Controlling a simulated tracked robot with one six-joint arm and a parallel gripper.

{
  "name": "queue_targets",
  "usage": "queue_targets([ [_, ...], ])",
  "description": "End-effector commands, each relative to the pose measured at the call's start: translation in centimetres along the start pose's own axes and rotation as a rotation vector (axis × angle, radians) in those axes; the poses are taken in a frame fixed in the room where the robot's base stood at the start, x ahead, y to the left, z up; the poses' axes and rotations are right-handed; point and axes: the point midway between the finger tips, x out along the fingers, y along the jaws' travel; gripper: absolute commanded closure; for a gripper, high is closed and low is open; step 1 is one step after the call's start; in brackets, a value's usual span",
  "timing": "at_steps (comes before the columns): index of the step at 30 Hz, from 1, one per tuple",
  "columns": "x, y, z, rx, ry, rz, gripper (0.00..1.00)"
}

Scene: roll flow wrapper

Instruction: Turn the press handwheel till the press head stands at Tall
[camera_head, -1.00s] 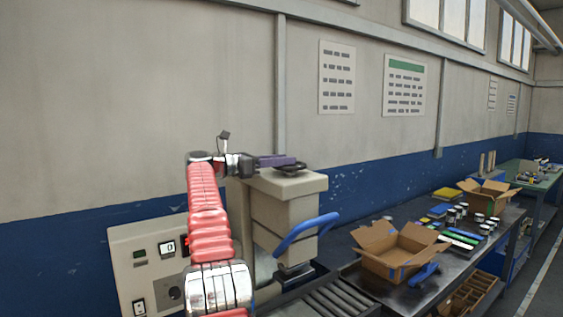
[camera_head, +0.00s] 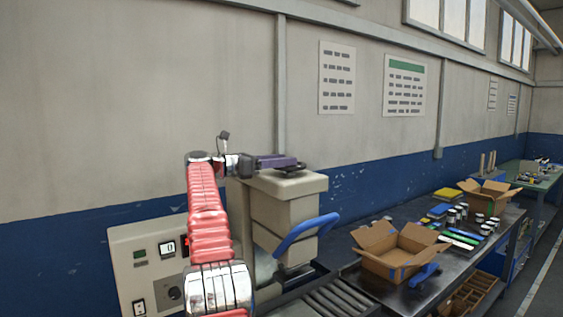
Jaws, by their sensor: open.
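The press (camera_head: 285,215) is a beige housing beside the control panel, with a blue curved handle (camera_head: 304,232) at its front. The dark handwheel (camera_head: 290,170) lies flat on top of the press. My gripper (camera_head: 296,161), with a purple body, reaches in from the left just above the handwheel and hides part of it. Its jaws are open; I cannot tell whether they touch the wheel. No mark reading Tall can be made out, so the head's height setting cannot be read.
The control panel (camera_head: 147,262) with a small display stands at the left, partly behind my arm. A roller conveyor (camera_head: 325,300) runs below the press. An open cardboard box (camera_head: 385,268) stands on the bench at right.

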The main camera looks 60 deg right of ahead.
Motion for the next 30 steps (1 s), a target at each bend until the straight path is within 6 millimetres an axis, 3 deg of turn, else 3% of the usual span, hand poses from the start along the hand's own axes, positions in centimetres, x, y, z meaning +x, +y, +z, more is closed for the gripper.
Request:
queue_targets([
  [8,-2.8,0.1,0.0,0.001,0.000,0.003,0.48],
  [24,-11.9,0.1,-0.1,0.000,0.000,0.003,0.48],
  [30,-13.6,0.0,-0.1,0.000,-0.001,0.001,0.48],
])
